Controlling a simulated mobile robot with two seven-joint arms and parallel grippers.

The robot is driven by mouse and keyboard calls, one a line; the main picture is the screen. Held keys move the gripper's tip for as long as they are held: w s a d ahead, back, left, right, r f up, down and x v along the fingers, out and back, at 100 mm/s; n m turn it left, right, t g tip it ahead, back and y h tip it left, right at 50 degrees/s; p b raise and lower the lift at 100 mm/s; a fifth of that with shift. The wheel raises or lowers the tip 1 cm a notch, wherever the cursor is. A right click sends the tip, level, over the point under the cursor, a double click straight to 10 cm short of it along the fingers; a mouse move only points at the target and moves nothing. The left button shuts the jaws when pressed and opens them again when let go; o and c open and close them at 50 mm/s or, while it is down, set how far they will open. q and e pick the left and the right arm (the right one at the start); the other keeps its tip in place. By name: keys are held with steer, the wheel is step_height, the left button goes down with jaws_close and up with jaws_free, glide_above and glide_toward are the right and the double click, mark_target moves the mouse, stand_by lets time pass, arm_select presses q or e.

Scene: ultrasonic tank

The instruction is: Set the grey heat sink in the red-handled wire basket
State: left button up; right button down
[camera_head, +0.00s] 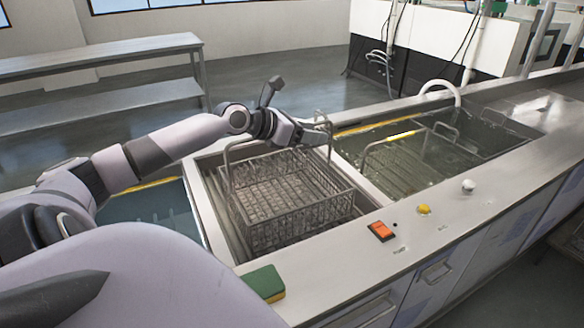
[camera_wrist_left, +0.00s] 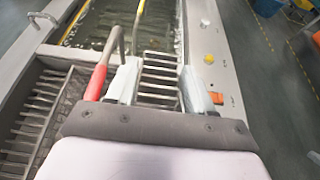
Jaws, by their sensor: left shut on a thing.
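My left gripper (camera_head: 298,131) reaches in from the left above the far right part of a wire basket (camera_head: 300,219), which sits in the middle tank. The gripper is shut on the finned grey heat sink (camera_wrist_left: 160,76), which shows between its fingers (camera_wrist_left: 160,88) in the left wrist view. The heat sink is small and mostly hidden in the head view. In the left wrist view a red handle (camera_wrist_left: 95,83) on a bent grey rod stands just left of the fingers. The red grip is hidden in the head view. My right gripper is not in view.
A water-filled tank (camera_head: 436,128) to the right holds a basket with a yellow handle (camera_head: 392,139). Another tank (camera_head: 150,212) lies to the left. A green sponge (camera_head: 265,282), an orange switch (camera_head: 381,231) and a yellow button (camera_head: 424,209) are on the front counter.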

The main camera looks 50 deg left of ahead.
arm_select(q)
steer(key=shift+f+b, duration=0.95)
steer(key=shift+f, duration=8.65)
steer(key=shift+f, duration=0.1)
steer(key=shift+f, duration=0.4)
steer(key=shift+f+b, duration=0.1)
steer(key=shift+b, duration=0.25)
steer(key=shift+s+d, duration=0.1)
steer(key=o, duration=1.1)
steer(key=shift+f, duration=0.2)
